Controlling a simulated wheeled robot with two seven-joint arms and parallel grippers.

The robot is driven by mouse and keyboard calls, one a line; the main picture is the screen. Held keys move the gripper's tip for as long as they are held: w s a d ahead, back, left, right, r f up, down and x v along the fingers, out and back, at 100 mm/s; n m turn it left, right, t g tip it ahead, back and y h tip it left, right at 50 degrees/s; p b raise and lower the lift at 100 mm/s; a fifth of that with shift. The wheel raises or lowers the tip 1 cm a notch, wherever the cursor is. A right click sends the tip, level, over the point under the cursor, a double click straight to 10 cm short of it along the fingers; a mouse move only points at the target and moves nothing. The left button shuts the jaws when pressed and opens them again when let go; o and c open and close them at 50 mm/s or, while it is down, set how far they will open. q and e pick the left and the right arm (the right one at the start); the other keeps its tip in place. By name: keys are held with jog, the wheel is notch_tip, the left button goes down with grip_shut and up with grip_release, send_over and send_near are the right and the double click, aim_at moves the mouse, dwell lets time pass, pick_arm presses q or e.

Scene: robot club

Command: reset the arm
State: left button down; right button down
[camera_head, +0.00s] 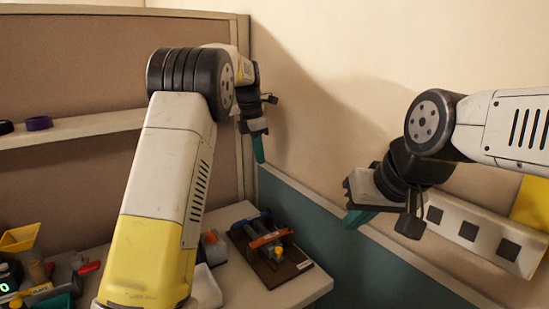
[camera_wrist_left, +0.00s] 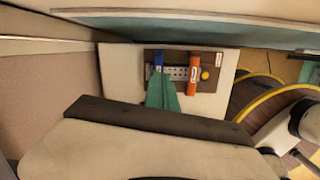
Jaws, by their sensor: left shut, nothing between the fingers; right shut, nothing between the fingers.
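My left arm rises from the bottom of the head view and bends at its elbow. Its gripper (camera_head: 259,148) hangs fingers down in front of the corner of the room, above and behind the desk. The teal fingers are together and empty. In the left wrist view the left gripper's teal fingers (camera_wrist_left: 163,92) show over the desk below, with nothing between them. My right arm comes in from the right edge. Its gripper (camera_head: 357,218) points down and left near the teal wall band, with its fingers shut and empty.
The desk (camera_head: 250,298) holds a brown board (camera_head: 291,263) with a blue and orange device (camera_head: 268,238). It also shows in the wrist view (camera_wrist_left: 208,105). A yellow bin (camera_head: 20,238) and several tools crowd the left. A shelf (camera_head: 85,127) carries a purple ring (camera_head: 39,123). A wall strip (camera_head: 487,238) lies at right.

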pick_arm(q)
jog(key=s+a+r+m+t+h, duration=0.1)
jog(key=s+a+r+m, duration=0.1)
jog(key=s+a+m, duration=0.3)
jog(key=s+r+m+t, duration=0.1)
jog(key=s+r+m, duration=0.15)
jog(key=s, duration=0.35)
jog(key=s+a+r+m+h, duration=0.1)
jog(key=s+a+r+m, duration=0.2)
jog(key=s, duration=0.3)
jog(key=s+f+m+t, duration=0.1)
jog(key=s+f+m, duration=0.2)
jog(key=s+m, duration=0.3)
jog(key=s+a+f+m+t+y, duration=0.1)
jog(key=s+m, duration=0.5)
jog(key=s, duration=0.7)
notch_tip(320, 180, down, 2)
jog(key=shift+m+t, duration=0.35)
jog(key=shift+t, duration=0.25)
